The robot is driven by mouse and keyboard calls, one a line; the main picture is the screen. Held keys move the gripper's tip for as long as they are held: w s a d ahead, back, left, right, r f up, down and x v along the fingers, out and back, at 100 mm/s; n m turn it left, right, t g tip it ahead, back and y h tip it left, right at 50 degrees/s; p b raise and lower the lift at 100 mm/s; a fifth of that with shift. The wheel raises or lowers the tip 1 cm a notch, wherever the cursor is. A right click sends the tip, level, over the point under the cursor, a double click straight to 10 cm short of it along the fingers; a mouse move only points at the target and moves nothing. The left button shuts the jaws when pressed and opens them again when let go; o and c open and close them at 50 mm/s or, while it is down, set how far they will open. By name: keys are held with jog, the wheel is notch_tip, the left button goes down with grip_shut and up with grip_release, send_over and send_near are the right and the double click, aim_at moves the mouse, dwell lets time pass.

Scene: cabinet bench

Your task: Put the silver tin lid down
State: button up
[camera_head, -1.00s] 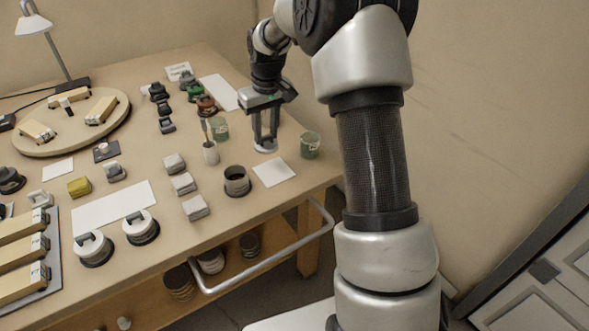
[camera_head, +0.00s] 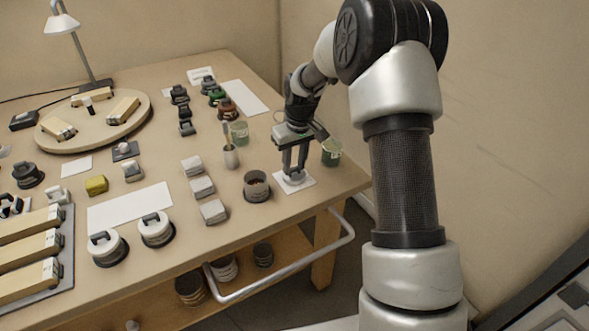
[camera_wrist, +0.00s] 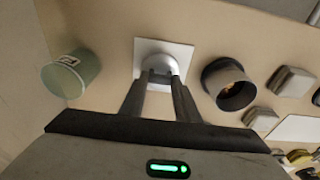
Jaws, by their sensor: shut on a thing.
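The silver tin lid (camera_wrist: 160,63) is a pale round disc between my fingertips in the wrist view. In the head view the lid (camera_head: 293,179) shows under my gripper (camera_head: 293,172), over a white square card (camera_head: 305,183). The card (camera_wrist: 184,48) shows around the lid in the wrist view. My gripper (camera_wrist: 159,76) points down and is shut on the lid. I cannot tell whether the lid touches the card. An open dark-rimmed tin (camera_head: 257,187) stands left of the card; it also shows in the wrist view (camera_wrist: 229,85).
Several grey blocks (camera_head: 202,187) lie further left. The bench's right edge (camera_head: 345,192) is near.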

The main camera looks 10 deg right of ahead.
jog(key=shift+f, duration=0.55)
jog(key=shift+f, duration=0.15)
jog(key=o, duration=1)
